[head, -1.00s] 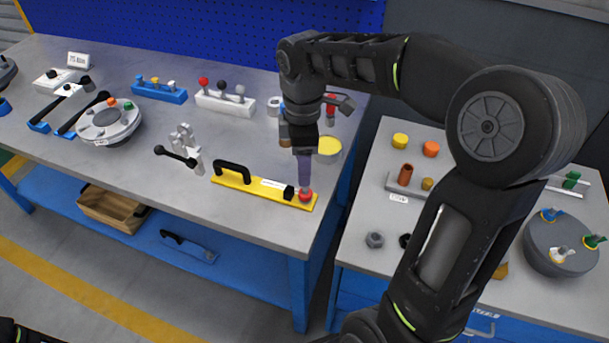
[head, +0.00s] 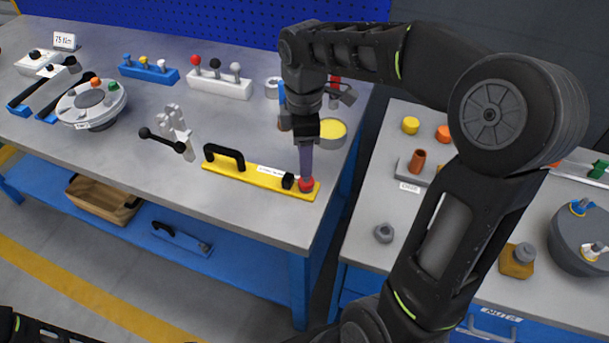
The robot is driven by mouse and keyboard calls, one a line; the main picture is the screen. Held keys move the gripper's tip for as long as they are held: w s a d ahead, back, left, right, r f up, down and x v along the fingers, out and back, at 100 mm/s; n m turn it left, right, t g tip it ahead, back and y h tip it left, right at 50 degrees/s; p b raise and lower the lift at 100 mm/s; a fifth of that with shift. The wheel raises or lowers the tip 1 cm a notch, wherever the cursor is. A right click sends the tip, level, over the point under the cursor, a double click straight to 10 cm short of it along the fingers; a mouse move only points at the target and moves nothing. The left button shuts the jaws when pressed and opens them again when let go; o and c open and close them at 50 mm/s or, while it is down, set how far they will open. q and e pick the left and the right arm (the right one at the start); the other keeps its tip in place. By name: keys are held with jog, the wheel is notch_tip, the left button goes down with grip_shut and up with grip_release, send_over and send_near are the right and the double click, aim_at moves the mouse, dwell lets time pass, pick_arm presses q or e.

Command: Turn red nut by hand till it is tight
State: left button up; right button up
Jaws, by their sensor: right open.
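A small red piece (head: 306,185), which looks like the red nut, sits at the right end of a yellow bar (head: 240,176) with a black handle. The bar lies near the front right edge of the left bench. My right gripper (head: 306,177) points straight down with its purple-grey fingers at the red piece. It is open. The fingertips reach the top of the red piece; whether they touch it I cannot tell. My left gripper is not in view.
A yellow-topped round tin (head: 331,131) stands behind. A grey flanged shell (head: 82,116) with coloured nuts is at the left. A second bench (head: 365,215) stands at the right.

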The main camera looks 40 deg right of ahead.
aim_at(305, 180)
notch_tip(305, 180, down, 8)
jog(key=shift+r, duration=0.15)
dwell(0.3)
grip_shut()
dwell(0.5)
